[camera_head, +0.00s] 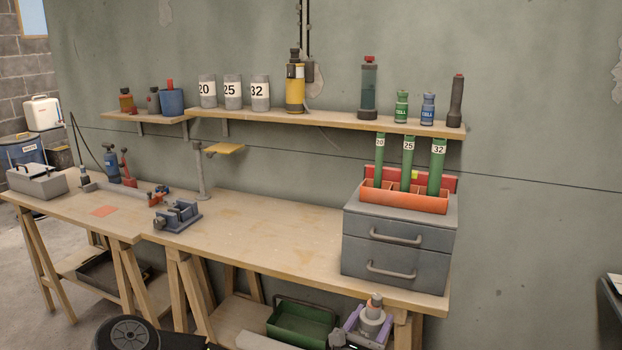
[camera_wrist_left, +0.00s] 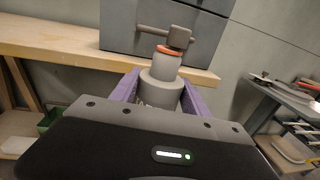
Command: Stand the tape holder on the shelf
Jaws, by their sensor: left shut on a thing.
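The tape holder (camera_head: 372,312), a grey stepped cylinder with an orange ring and a brownish-grey cap, is held roughly upright at the bottom right of the head view. My left gripper (camera_head: 368,330), with purple fingers, is shut around its wide lower part. The holder also shows in the left wrist view (camera_wrist_left: 163,88), where the dark gripper body hides its bottom. It is in front of the bench's right end, below the drawer unit in the picture. The wooden wall shelf (camera_head: 340,122) is higher up and farther back. My right gripper is not in view.
The shelf carries several grey numbered cups, a yellow bottle (camera_head: 295,88), a dark green bottle (camera_head: 368,90), small cans and a black torch (camera_head: 456,102). Bare shelf shows between the yellow and dark green bottles. A grey drawer unit (camera_head: 395,255) with an orange tube rack (camera_head: 405,199) stands on the bench.

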